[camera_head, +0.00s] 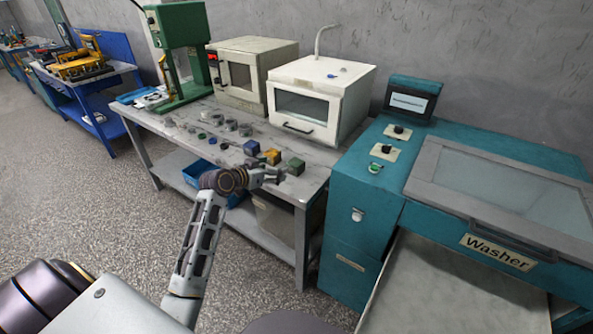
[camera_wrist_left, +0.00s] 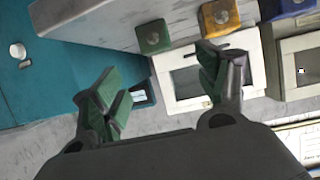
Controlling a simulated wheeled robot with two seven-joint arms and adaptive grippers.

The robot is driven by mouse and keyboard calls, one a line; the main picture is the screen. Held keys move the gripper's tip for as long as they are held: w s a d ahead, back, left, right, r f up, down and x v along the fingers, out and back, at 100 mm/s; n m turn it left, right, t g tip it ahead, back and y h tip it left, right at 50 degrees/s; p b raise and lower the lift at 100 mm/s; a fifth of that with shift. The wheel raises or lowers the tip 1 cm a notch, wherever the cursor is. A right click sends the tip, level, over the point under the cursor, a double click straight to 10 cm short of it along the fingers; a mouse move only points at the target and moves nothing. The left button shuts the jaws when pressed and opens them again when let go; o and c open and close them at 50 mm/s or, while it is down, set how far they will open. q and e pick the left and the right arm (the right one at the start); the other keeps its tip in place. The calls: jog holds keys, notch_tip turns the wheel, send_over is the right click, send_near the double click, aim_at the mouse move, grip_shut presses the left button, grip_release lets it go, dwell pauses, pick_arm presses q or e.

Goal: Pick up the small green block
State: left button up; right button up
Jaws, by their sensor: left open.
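The small green block (camera_head: 296,166) sits on the grey table near its right front corner. In the left wrist view the green block (camera_wrist_left: 153,37) lies ahead of my fingers, between their directions, with a dark round mark on its face. My left gripper (camera_head: 272,176) is in front of the block, slightly left of it, and apart from it. In the left wrist view its green-padded fingers (camera_wrist_left: 158,72) are spread wide with nothing between them. My right gripper is in neither view.
A yellow block (camera_head: 272,157) and a blue block (camera_head: 251,147) stand in a row left of the green one. Several small metal parts lie farther left. A white oven-like box (camera_head: 318,97) stands behind, and the teal washer (camera_head: 375,215) borders the table's right end.

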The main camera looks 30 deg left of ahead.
pick_arm(q)
jog(key=shift+w, duration=0.15)
dwell(0.3)
send_near(294, 163)
jog(key=shift+a+x, duration=0.15)
jog(key=shift+x, duration=0.6)
jog(key=shift+a+x, duration=0.1)
jog(key=shift+x, duration=2.05)
jog(key=shift+w+f, duration=0.1)
jog(key=shift+f, duration=0.15)
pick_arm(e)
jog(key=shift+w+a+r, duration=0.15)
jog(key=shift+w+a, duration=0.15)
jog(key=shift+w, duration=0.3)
pick_arm(q)
jog(key=shift+d+b+x, duration=0.25)
jog(key=shift+b+x, duration=0.15)
jog(key=shift+x, duration=2.15)
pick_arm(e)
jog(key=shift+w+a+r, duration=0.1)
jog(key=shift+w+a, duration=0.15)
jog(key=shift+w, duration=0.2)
